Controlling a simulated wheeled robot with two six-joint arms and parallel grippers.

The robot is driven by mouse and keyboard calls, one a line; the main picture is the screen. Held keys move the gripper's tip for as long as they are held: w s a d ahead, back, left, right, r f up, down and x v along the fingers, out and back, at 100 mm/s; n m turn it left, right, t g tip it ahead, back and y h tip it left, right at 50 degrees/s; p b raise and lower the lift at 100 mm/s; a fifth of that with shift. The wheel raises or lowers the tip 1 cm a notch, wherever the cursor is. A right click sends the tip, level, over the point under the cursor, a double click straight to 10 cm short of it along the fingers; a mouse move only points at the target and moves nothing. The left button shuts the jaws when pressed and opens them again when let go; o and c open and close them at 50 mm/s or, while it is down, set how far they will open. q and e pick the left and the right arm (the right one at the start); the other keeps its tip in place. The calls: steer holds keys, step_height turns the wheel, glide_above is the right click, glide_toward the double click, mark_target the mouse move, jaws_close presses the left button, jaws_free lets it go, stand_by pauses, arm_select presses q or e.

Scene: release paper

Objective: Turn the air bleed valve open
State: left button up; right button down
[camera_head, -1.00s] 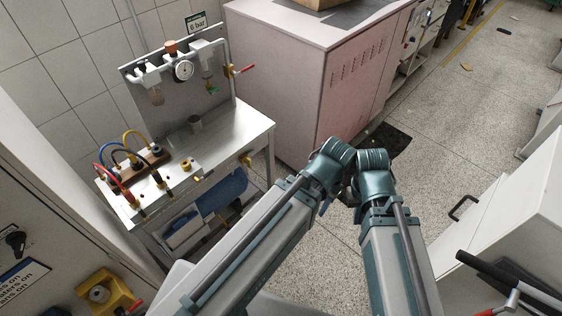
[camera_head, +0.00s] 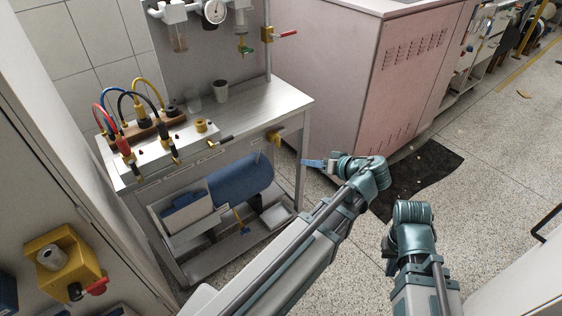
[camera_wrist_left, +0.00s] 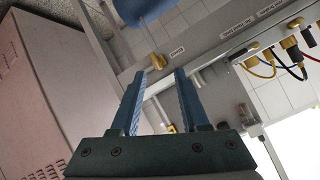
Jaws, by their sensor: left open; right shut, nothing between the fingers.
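A yellow fitting (camera_head: 274,136) sits at the right end of the bench's front edge. In the left wrist view, a yellow fitting with a pale stem (camera_wrist_left: 158,62) shows on the bench front beside a small label too blurred to read. I cannot tell for certain which fitting is the air bleed valve. My left gripper (camera_head: 310,163) is open and empty, right of the bench and apart from it. In its wrist view the blue fingers (camera_wrist_left: 163,78) are spread, with the fitting beyond their tips. My right arm ends at the lower right; its fingers are hidden.
The metal bench (camera_head: 262,100) carries a cup (camera_head: 221,90) and several coloured hoses. A red-handled valve (camera_head: 284,35) is on the pipe above. A blue tank (camera_head: 240,180) lies below. A pink cabinet (camera_head: 385,100) stands right of the bench, with a dark mat (camera_head: 425,180) beside it.

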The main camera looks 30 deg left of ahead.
mark_target(277, 140)
arm_select(q)
steer(key=w+a+f+n+t+y+b, duration=0.2)
steer(key=w+a+f+n+y+b, duration=0.3)
steer(key=b, duration=1)
step_height(277, 140, down, 2)
steer(key=shift+w+f+n+t+y+b, duration=0.1)
steer(key=shift+w+n+t+y+b, duration=0.25)
steer(key=shift+w, duration=0.25)
steer(key=shift+a, duration=0.15)
steer(key=x, duration=1.3)
steer(key=shift+a, duration=0.3)
steer(key=shift+w, duration=0.1)
jaws_close()
